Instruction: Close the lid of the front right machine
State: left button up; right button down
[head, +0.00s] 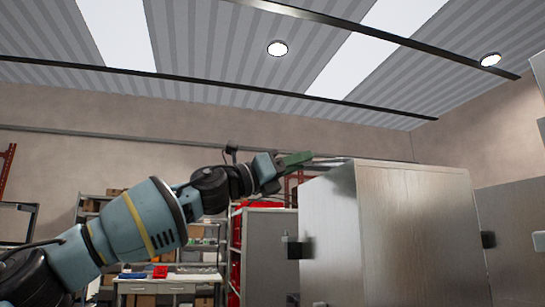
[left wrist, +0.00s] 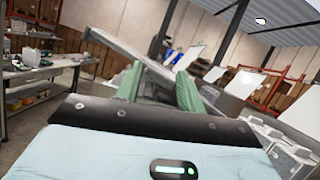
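A large grey metal machine (head: 415,230) fills the right of the head view, with a dark latch-like block on each side. A thin metal edge (head: 335,161) shows at its top left; I cannot tell if this is the lid. My left gripper (head: 308,157), with green fingers, is level with that top edge, just left of it; contact cannot be told. My right gripper is not in view.
Another grey panel (head: 515,225) stands at the right edge. Behind my arm are shelves with red bins (head: 237,235) and a workbench (head: 165,280). In the left wrist view a cluttered table (left wrist: 45,75) is at the left. The space above the machine is clear.

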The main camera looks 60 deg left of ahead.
pick_arm(q)
jog(key=s, duration=0.7)
jog(key=shift+s+d, duration=0.25)
jog(key=shift+d, duration=0.05)
dwell(0.3)
jog(key=shift+r, duration=0.1)
dwell(0.4)
jog(key=b+v, duration=0.2)
jog(key=v, duration=0.6)
jog(key=shift+b, duration=0.35)
